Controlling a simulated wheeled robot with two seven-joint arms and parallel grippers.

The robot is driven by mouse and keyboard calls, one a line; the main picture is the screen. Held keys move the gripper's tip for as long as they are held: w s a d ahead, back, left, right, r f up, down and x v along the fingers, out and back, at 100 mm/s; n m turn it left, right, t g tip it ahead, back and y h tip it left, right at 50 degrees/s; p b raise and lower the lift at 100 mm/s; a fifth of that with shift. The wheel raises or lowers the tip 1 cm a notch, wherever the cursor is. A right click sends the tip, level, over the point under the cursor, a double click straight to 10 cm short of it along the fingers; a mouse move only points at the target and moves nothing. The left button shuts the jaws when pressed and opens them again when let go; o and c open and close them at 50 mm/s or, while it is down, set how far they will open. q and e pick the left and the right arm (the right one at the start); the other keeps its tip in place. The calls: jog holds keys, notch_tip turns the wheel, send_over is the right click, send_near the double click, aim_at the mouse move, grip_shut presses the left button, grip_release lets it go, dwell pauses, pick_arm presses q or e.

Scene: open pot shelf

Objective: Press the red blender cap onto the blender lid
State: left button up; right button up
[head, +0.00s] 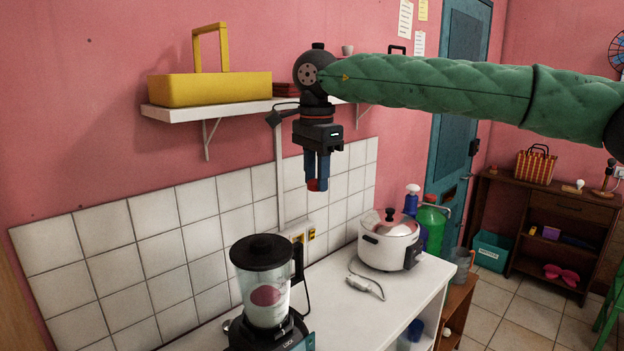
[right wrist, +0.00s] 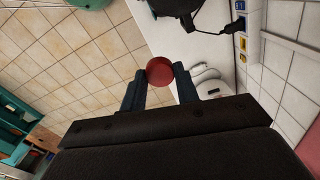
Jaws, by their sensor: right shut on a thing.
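My right gripper (head: 317,186) points down and is shut on the red blender cap (head: 314,185), holding it in the air in front of the tiled wall. In the right wrist view the round red cap (right wrist: 160,70) sits between the two blue fingertips (right wrist: 160,74). The blender (head: 266,300) stands on the white counter, lower and to the left of the gripper. Its black blender lid (head: 261,251) is on top of the jar, well apart from the cap. The black lid also shows at the top edge of the right wrist view (right wrist: 178,6). My left gripper is not in view.
A white rice cooker (head: 388,243) and its cable plug (head: 365,286) are on the counter, right of the blender. A wall shelf (head: 220,109) with a yellow toolbox (head: 210,90) is above. Green and blue bottles (head: 431,222) stand behind the cooker.

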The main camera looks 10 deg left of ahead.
jog(key=w+d+f+n, duration=0.35)
jog(key=d+f, duration=1.05)
jog(key=f, duration=0.5)
jog(key=s+d+f+n, duration=0.3)
jog(key=d+f, duration=0.4)
jog(key=f, duration=0.2)
jog(key=s+d+f+n, duration=0.3)
jog(key=s+d+f, duration=0.1)
jog(key=d+f, duration=0.4)
notch_tip(320, 180, down, 2)
jog(key=shift+f, duration=0.2)
